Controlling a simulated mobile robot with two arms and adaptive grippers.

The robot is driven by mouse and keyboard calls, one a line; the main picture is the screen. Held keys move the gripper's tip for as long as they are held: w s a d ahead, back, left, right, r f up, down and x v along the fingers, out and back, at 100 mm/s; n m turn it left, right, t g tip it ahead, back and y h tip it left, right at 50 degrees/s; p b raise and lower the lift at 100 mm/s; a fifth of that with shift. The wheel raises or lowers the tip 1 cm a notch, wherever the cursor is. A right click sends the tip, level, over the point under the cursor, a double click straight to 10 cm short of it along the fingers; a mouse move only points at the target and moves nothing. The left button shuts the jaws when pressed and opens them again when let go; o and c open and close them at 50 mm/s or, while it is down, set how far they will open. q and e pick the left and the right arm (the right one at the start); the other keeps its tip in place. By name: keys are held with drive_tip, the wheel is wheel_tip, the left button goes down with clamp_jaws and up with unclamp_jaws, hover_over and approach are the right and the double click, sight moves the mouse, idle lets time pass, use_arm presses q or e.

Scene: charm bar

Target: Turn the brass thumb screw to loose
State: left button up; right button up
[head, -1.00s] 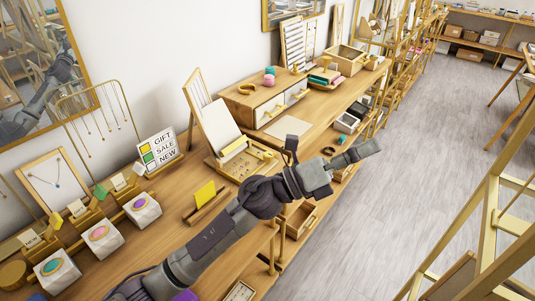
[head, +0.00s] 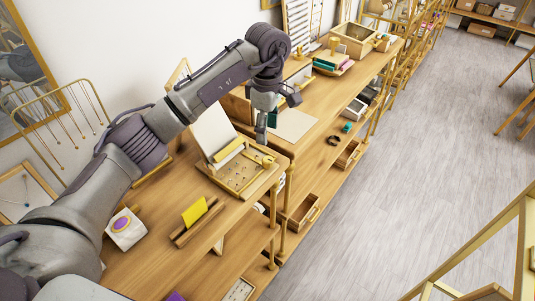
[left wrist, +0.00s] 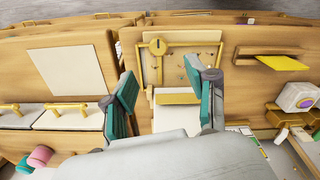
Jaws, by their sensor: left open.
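The brass thumb screw appears as a round brass knob with a bar (left wrist: 157,46) at the edge of a framed wooden tray (left wrist: 188,38) in the left wrist view. In the head view the brass knob (head: 267,160) sits at the right corner of the tray (head: 238,190). My left gripper (head: 275,120) hangs above the worktop behind the tray. Its teal-padded fingers (left wrist: 165,92) are spread wide and empty, with the tray seen between them, and it is apart from the screw. My right gripper is in neither view.
A yellow card in a wooden holder (head: 195,218) stands in front of the tray. A white panel (head: 212,130) leans up behind it.

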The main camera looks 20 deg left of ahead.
sight(267, 158)
use_arm(q)
drive_tip(key=f, duration=0.2)
drive_tip(key=f+p, duration=0.1)
drive_tip(key=shift+s+a+f, duration=0.1)
drive_tip(key=shift+s+f, duration=0.15)
drive_tip(key=shift+f, duration=0.1)
drive_tip(key=shift+w+a+f+p, duration=0.15)
drive_tip(key=shift+f+p, duration=0.25)
drive_tip(key=shift+f, duration=0.7)
drive_tip(key=f, duration=0.2)
drive_tip(key=f+p, duration=0.1)
drive_tip(key=f, duration=0.1)
drive_tip(key=shift+w+f, duration=0.1)
drive_tip(key=shift+w, duration=0.15)
drive_tip(key=shift+f, duration=0.7)
drive_tip(key=shift+c, duration=0.5)
drive_tip(key=c, duration=0.8)
clamp_jaws()
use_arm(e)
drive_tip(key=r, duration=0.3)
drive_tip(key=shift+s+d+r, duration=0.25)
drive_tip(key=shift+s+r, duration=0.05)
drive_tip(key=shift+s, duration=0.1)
